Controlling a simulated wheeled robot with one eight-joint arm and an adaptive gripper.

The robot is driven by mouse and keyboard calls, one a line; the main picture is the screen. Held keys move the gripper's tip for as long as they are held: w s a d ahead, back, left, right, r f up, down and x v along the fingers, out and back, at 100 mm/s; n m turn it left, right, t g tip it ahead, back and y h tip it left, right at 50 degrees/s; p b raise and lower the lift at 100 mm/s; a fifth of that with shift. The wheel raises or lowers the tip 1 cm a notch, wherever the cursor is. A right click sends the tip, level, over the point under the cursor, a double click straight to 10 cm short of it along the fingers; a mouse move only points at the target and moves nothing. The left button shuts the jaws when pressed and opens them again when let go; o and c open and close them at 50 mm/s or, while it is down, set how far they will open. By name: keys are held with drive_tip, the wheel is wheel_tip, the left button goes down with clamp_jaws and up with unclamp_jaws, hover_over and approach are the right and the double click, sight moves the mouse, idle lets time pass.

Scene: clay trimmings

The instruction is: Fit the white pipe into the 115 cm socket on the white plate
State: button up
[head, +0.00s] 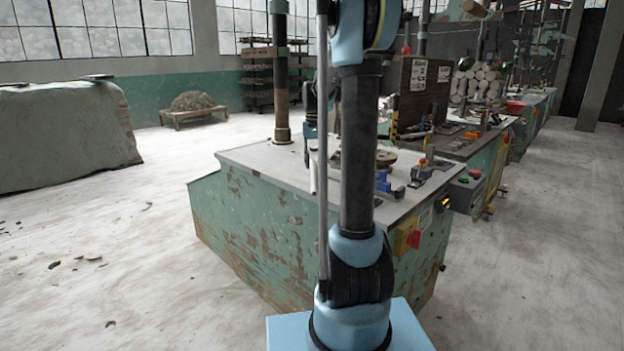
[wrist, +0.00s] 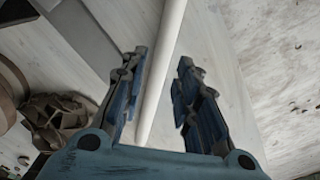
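The white pipe (wrist: 160,70) runs between the two blue fingers of my gripper (wrist: 160,62) in the wrist view. It lies close to the left finger, and a clear gap separates it from the right finger. My gripper is open around the pipe; whether the left finger touches it I cannot tell. In the head view a short pale upright piece, likely the pipe (head: 313,178), shows just left of my arm over the bench. My arm hides most of the gripper there. I cannot make out the white plate or its socket in either view.
A worn green bench (head: 270,225) with a pale top stands behind my arm. A brown round piece (head: 385,157) and a blue clamp (head: 387,183) sit on it. A brown toothed part (wrist: 55,117) lies left of the gripper. Open floor (head: 110,240) stretches left.

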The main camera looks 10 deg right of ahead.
sight(313, 174)
drive_tip(key=shift+w+a+f, duration=0.1)
drive_tip(key=shift+f, duration=1.2)
drive_tip(key=shift+w+f, duration=0.1)
drive_tip(key=shift+f, duration=1.15)
clamp_jaws()
